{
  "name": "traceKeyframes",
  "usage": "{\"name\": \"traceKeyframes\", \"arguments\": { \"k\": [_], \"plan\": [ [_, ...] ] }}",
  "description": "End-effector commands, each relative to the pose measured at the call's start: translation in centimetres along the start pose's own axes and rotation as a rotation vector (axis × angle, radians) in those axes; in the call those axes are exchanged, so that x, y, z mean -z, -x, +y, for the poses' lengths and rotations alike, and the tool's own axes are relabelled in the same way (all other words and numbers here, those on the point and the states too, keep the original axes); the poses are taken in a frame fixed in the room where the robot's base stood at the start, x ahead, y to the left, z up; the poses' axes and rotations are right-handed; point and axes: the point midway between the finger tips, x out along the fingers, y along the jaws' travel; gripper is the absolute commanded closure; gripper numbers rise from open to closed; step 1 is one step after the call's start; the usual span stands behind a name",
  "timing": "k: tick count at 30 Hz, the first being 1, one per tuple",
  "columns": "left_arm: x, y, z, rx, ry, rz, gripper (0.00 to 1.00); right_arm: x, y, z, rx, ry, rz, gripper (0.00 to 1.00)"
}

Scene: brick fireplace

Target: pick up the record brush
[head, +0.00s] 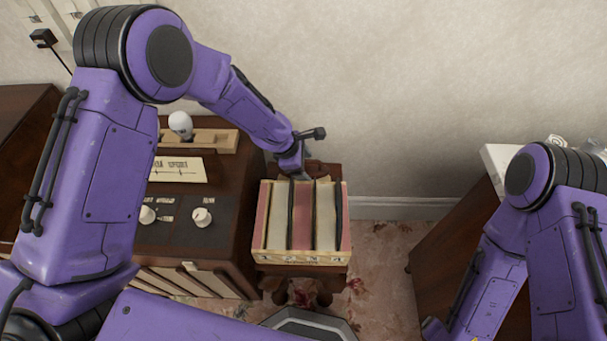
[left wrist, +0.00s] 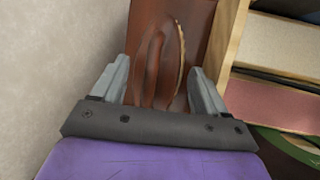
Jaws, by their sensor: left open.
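The record brush (left wrist: 157,65) appears to be the brown, rounded wooden piece with a pale tan fringe along one side in the left wrist view. It lies on a reddish-brown wooden surface (left wrist: 201,18). My left gripper (left wrist: 158,88) is open, with one finger on each side of the brush. Whether either finger touches it I cannot tell. In the head view my left gripper (head: 297,165) is behind the record crate, and the arm hides the brush there. Only my right arm shows at the right; its gripper is out of the picture.
A wooden crate of records (head: 301,259) stands just in front of my left gripper; its edge (left wrist: 236,45) is close to the right finger. A brown cabinet with knobs (head: 202,217) stands to the left. The wall (head: 420,100) is close behind.

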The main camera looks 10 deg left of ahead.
Motion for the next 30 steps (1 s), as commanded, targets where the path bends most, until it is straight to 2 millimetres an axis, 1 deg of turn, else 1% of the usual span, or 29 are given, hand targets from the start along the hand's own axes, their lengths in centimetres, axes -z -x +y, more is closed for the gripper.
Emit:
{"name": "traceKeyframes", "arguments": {
  "k": [1, 3, 10, 11, 12, 14, 15, 21, 23, 25, 30],
  "plan": [
    [0.1, -1.0, -0.1, 0.001, 0.000, 0.000, 0.26, -0.1, -0.3, 0.0, 0.000, 0.000, 0.000, 0.26],
    [0.1, -1.7, 0.0, 0.000, -0.001, 0.001, 0.26, -0.1, -0.3, 0.0, 0.000, 0.000, 0.000, 0.26],
    [0.0, -1.8, 0.0, -0.002, -0.001, 0.000, 0.26, -0.1, -0.3, 0.0, 0.000, 0.000, 0.000, 0.26],
    [0.0, -1.8, 0.0, -0.002, -0.001, 0.000, 0.33, -0.1, -0.3, 0.0, 0.000, 0.000, 0.000, 0.26],
    [0.0, -1.8, 0.0, -0.001, -0.001, 0.000, 0.46, -0.1, -0.3, 0.0, 0.000, 0.000, 0.000, 0.26],
    [0.0, -1.8, 0.0, -0.001, -0.001, 0.000, 0.65, -0.1, -0.3, 0.0, 0.000, 0.000, 0.000, 0.26],
    [0.0, -1.8, 0.0, -0.001, 0.000, 0.000, 0.66, -0.1, -0.3, 0.0, 0.000, 0.000, 0.000, 0.26],
    [0.0, -1.8, 0.1, -0.002, 0.000, 0.000, 0.67, -0.1, -0.3, 0.0, 0.000, 0.000, 0.000, 0.26],
    [-0.2, -1.4, 0.2, -0.003, -0.001, 0.000, 0.67, -0.1, -0.1, 0.0, 0.000, 0.000, 0.000, 0.26],
    [-0.7, -0.3, 0.4, -0.004, -0.003, 0.000, 0.67, 0.1, 0.2, 0.0, 0.000, 0.000, 0.000, 0.26],
    [-2.3, 3.6, 1.3, -0.005, -0.004, 0.000, 0.67, 0.5, 1.1, 0.1, 0.000, 0.000, 0.000, 0.26]
  ]
}}
